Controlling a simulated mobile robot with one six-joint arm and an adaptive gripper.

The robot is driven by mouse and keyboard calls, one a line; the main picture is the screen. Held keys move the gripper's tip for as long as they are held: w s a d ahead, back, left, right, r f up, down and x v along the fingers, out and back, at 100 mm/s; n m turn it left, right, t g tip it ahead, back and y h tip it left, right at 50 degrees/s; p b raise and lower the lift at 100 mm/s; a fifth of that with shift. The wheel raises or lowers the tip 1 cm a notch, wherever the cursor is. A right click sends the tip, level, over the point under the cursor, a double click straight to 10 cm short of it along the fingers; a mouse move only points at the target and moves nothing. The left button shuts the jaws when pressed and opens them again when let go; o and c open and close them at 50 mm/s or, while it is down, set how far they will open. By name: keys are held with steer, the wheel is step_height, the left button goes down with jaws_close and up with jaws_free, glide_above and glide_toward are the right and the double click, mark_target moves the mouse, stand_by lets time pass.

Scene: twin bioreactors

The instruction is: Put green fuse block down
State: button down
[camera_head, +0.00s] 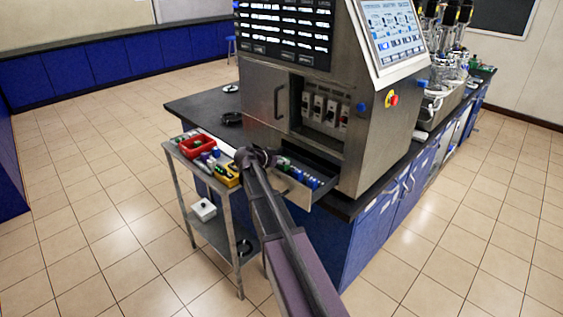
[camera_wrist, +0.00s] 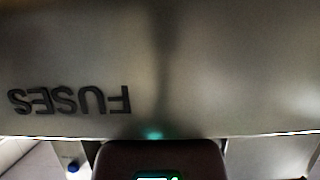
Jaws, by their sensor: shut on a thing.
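The end of my arm with my gripper (camera_head: 262,158) is at the left end of an open drawer (camera_head: 297,190) below the big grey machine, and the fingers are too small to make out there. In the wrist view my gripper (camera_wrist: 160,160) is a dark shape at the bottom edge, close to a metal panel (camera_wrist: 220,70) marked FUSES, upside down. A bright green patch (camera_wrist: 157,178) shows at its lower edge, taken as the green fuse block in its hold; most of it is hidden. A faint green glow shows on the panel edge.
The drawer holds several blue and green pieces (camera_head: 311,181). A small metal side table (camera_head: 178,150) at left carries a red bin (camera_head: 197,147), a yellow holder (camera_head: 228,178) and small loose items. White fuse-like units (camera_head: 325,110) sit in the machine's open bay. Open tiled floor lies left.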

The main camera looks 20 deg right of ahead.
steer(key=shift+s+f, duration=0.4)
steer(key=shift+c, duration=2.2)
jaws_free()
steer(key=shift+o, duration=0.5)
steer(key=shift+s, duration=0.15)
steer(key=shift+d+r, duration=0.1)
steer(key=shift+r, duration=0.05)
steer(key=shift+w+r+p, duration=0.2)
steer(key=shift+r+p, duration=0.15)
steer(key=shift+p, duration=0.4)
steer(key=p+v, duration=0.5)
steer(key=v, duration=0.6)
steer(key=shift+w+a+r+p, duration=0.25)
steer(key=shift+w+a+p, duration=0.05)
steer(key=shift+a+p, duration=0.1)
